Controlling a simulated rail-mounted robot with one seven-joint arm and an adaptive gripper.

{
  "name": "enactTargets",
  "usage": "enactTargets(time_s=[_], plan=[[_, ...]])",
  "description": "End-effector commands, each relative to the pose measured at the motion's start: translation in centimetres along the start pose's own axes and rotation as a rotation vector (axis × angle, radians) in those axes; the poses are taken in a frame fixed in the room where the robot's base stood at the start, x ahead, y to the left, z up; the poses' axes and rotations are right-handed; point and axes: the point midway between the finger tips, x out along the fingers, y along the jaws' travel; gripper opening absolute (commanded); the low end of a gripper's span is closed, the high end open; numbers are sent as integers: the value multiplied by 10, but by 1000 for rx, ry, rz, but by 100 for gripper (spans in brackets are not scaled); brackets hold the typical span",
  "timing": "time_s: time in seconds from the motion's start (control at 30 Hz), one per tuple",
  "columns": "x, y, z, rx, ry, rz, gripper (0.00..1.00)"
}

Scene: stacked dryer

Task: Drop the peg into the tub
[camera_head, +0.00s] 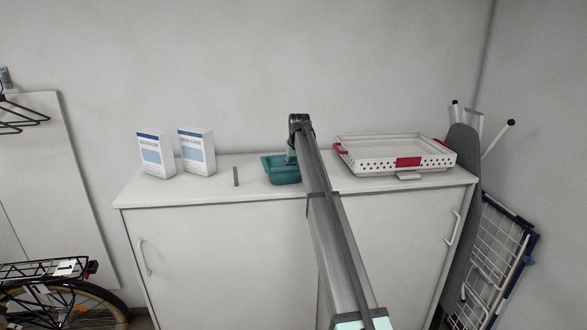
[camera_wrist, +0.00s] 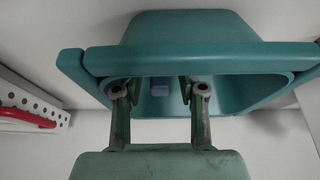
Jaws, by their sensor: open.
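The teal tub (camera_head: 284,176) stands on the white cabinet top, partly hidden by my arm. It fills the upper part of the wrist view (camera_wrist: 255,62). My gripper (camera_head: 290,158) is at the tub, and its open fingers (camera_wrist: 158,92) show spread apart in the wrist view. A small blue-lilac block-like piece (camera_wrist: 160,89), possibly a peg, shows between the fingertips against the tub's inside. I cannot tell whether it touches the tub floor. A thin green upright piece (camera_head: 236,177), also possibly a peg, stands on the cabinet left of the tub, apart from my gripper.
Two white-and-blue boxes (camera_head: 155,155) (camera_head: 197,152) stand at the left of the cabinet top (camera_head: 340,187). A white perforated tray with red parts (camera_head: 375,160) lies to the right. An ironing board (camera_head: 462,150) leans beyond the cabinet's right end. The wall is close behind.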

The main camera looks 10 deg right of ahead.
Motion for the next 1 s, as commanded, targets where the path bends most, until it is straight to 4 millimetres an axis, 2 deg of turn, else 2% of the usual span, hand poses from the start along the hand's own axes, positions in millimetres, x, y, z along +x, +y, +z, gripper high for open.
enactTargets(time_s=[0.53, 0.73, 1.0], plan=[[-99, 0, 0, 0, 2, 0, 41], [-116, 0, 0, 0, 0, 0, 41], [-120, 0, 0, 0, 0, 0, 41]])
